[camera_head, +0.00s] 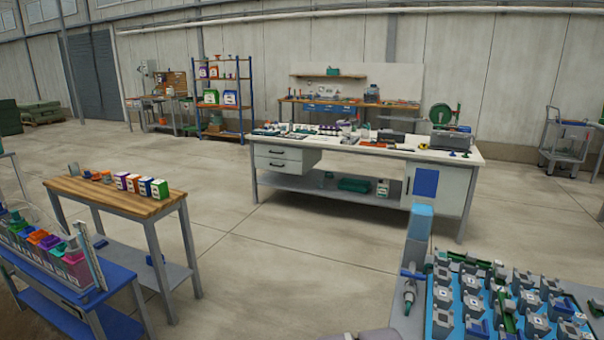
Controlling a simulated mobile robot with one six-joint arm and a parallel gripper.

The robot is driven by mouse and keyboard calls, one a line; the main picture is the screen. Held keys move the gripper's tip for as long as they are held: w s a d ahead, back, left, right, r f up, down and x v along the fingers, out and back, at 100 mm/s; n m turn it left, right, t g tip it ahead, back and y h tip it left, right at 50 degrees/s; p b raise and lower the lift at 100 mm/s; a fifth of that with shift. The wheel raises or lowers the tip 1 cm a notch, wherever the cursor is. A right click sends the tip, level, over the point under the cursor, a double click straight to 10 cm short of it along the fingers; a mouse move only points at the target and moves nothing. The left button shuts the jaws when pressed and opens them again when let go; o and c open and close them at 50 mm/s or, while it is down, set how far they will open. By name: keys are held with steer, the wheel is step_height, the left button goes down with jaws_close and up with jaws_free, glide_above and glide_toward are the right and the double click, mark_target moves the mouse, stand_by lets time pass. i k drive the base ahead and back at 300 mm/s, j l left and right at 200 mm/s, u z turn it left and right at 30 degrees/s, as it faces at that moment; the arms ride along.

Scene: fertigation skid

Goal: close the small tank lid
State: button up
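I cannot make out for certain a small tank or its lid in this view. At the left edge, a row of containers with coloured tops (52,243) stands on a blue cart (112,325) behind a clear panel. They are too small and partly hidden to tell whether any lid is open. My gripper is not in view.
A wooden-topped table (85,190) with several coloured boxes (140,186) stands at the left. A long white workbench (300,155) is in the middle. A blue fixture panel with many grey blocks (500,300) fills the lower right. Bare floor (300,265) lies between them.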

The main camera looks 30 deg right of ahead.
mark_target(425, 184)
steer(key=i+j+u, duration=0.15)
steer(key=i, duration=0.4)
steer(key=i+j+u, duration=0.1)
steer(key=i+j, duration=0.15)
steer(key=i, duration=0.3)
steer(key=i+l+z, duration=0.3)
steer(key=z, duration=0.2)
steer(key=i+l+z, duration=0.15)
steer(key=i+z, duration=0.15)
steer(key=z, duration=0.2)
steer(key=i+z, duration=0.3)
steer(key=z, duration=0.2)
steer(key=i+z, duration=0.45)
steer(key=i+j+z, duration=0.2)
steer(key=z, duration=0.3)
steer(key=i+j+z, duration=0.25)
steer(key=j+z, duration=0.25)
steer(key=i+j+z, duration=0.1)
steer(key=i+z, duration=0.15)
steer(key=z, duration=0.2)
steer(key=i+j+z, duration=0.2)
steer(key=z, duration=0.2)
steer(key=i+j+z, duration=0.25)
steer(key=z, duration=0.2)
steer(key=i+j+z, duration=0.15)
steer(key=j+z, duration=0.25)
steer(key=i+j+z, duration=0.1)
steer(key=j+z, duration=0.65)
steer(key=z, duration=0.15)
steer(key=i, duration=0.05)
